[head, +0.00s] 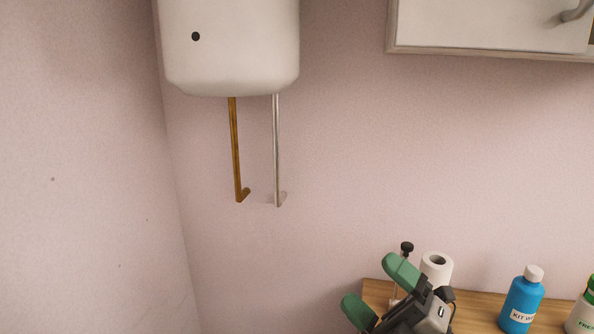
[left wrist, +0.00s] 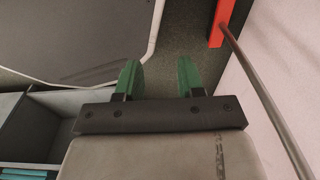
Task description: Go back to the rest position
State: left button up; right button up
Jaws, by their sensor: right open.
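My right gripper (head: 368,281) shows at the bottom of the head view, in front of the left end of a wooden counter. Its two green fingers are spread apart with nothing between them. My left gripper (left wrist: 158,72) shows only in the left wrist view. Its green fingers are apart and empty, above a dark grey floor. No plates show in either view.
A white paper roll (head: 436,268), a blue bottle (head: 521,302) and a white bottle (head: 584,314) stand on the wooden counter (head: 482,305). A white tank (head: 232,45) with two pipes hangs above, left of a wall cabinet (head: 487,27). A red piece (left wrist: 222,22) shows top right.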

jog(key=s+d+f+m+t+h, duration=0.1)
jog(key=d+f+m+h, duration=0.4)
jog(key=f+m+h, duration=0.6)
jog(key=s+d+f+m+h, duration=0.1)
jog(key=d+f+m+h, duration=0.5)
jog(key=m+h, duration=0.45)
jog(key=s+a+f+m+g+y, duration=0.1)
jog(key=s+f+m+g+y, duration=0.25)
jog(key=s+f+g, duration=1.3)
jog(key=s+f+t, duration=0.3)
jog(key=f, duration=2.1)
jog(key=s+d+f+h, duration=0.1)
jog(key=s+d+f, duration=0.1)
jog(key=s+f, duration=1.4)
jog(key=shift+s+d+g, duration=0.25)
jog(key=shift+g, duration=0.2)
